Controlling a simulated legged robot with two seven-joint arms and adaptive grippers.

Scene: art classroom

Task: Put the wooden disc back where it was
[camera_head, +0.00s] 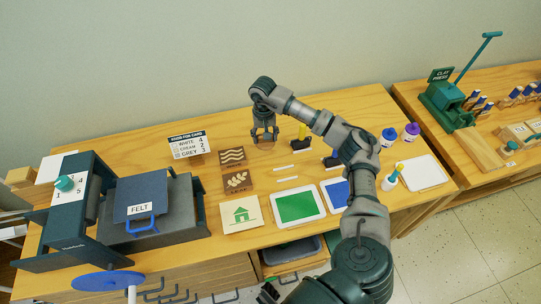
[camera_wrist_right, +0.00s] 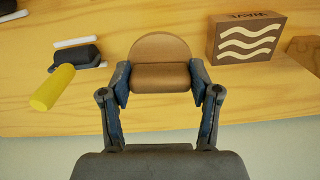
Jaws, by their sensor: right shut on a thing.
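My right gripper (camera_head: 265,135) is low over the far middle of the table in the head view. In the right wrist view my right gripper (camera_wrist_right: 162,88) is shut on the wooden disc (camera_wrist_right: 160,76), with a finger on each side of it. The disc is tan, with a rounded face and a thick edge. In the head view the fingers mostly cover it. I cannot tell whether it touches the table. My left gripper is not in view.
A wooden block with wave lines (camera_head: 232,156) stands left of the gripper; it also shows in the wrist view (camera_wrist_right: 250,40). A yellow-handled tool (camera_head: 302,137) is close on the right. The wooden table (camera_head: 345,108) is clear behind; cards and ink pads lie in front.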

